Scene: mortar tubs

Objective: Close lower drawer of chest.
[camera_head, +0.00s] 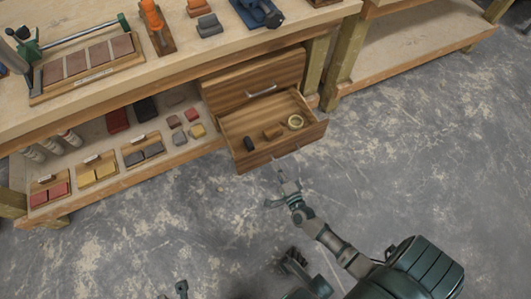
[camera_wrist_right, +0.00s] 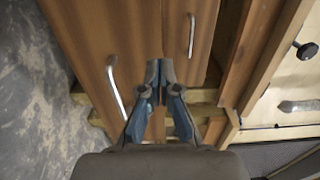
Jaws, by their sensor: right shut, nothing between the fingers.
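The wooden chest (camera_head: 232,82) stands under the workbench. Its lower drawer (camera_head: 308,136) is pulled out and open, with a roll of tape (camera_head: 295,122), a brown block (camera_head: 273,131) and a dark item (camera_head: 248,143) inside. The upper drawer (camera_head: 265,77) is shut. My right gripper (camera_head: 283,181) is shut and empty, just outside the lower drawer's front. In the right wrist view, my right gripper (camera_wrist_right: 160,75) points at the drawer fronts, beside the lower drawer's handle (camera_wrist_right: 117,87); contact cannot be told. A dark part at the bottom edge may be my left gripper (camera_head: 179,290); its jaws are unclear.
Trays of coloured blocks (camera_head: 97,170) lie on the shelf left of the chest. Tools and a tile rack (camera_head: 85,65) are on the workbench top. A second bench (camera_head: 410,40) stands at the right. The grey floor (camera_head: 420,150) before the chest is clear.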

